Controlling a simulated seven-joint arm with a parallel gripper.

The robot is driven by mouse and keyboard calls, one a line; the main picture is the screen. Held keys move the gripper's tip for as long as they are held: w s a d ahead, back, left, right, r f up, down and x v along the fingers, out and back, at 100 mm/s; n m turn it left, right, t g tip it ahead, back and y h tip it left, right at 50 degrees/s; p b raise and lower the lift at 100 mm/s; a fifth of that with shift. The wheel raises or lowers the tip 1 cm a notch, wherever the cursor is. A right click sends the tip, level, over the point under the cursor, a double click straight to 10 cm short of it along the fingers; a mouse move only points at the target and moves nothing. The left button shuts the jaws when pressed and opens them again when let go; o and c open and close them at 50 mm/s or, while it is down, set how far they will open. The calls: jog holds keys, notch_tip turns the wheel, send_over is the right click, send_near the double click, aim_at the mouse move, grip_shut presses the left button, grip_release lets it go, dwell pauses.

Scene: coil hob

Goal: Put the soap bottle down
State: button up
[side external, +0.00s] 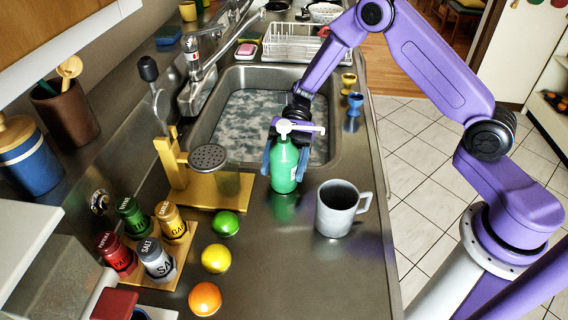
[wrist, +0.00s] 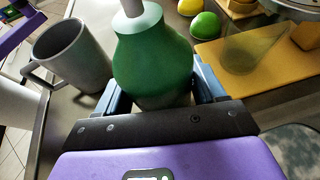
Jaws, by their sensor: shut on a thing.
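The soap bottle (side external: 284,168) is green with a white pump top and stands upright at the near edge of the sink. My gripper (side external: 283,160) is shut around its body, one finger on each side. In the wrist view the green bottle (wrist: 152,62) fills the space between the blue-grey fingers (wrist: 160,90). In the side view its base looks at or very near the counter (side external: 290,270); I cannot tell whether it touches. The bottle's base is hidden in the wrist view.
A grey mug (side external: 337,209) stands close to the right of the bottle. A yellow stand with a wooden board (side external: 215,193) is close to the left. A lime (side external: 225,223), a lemon (side external: 216,258) and an orange (side external: 205,298) lie nearer. The sink (side external: 255,100) with water is behind.

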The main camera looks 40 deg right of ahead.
jog(key=shift+f, duration=0.1)
jog(key=o, duration=1.2)
jog(key=shift+o, duration=0.2)
jog(key=v, duration=1.2)
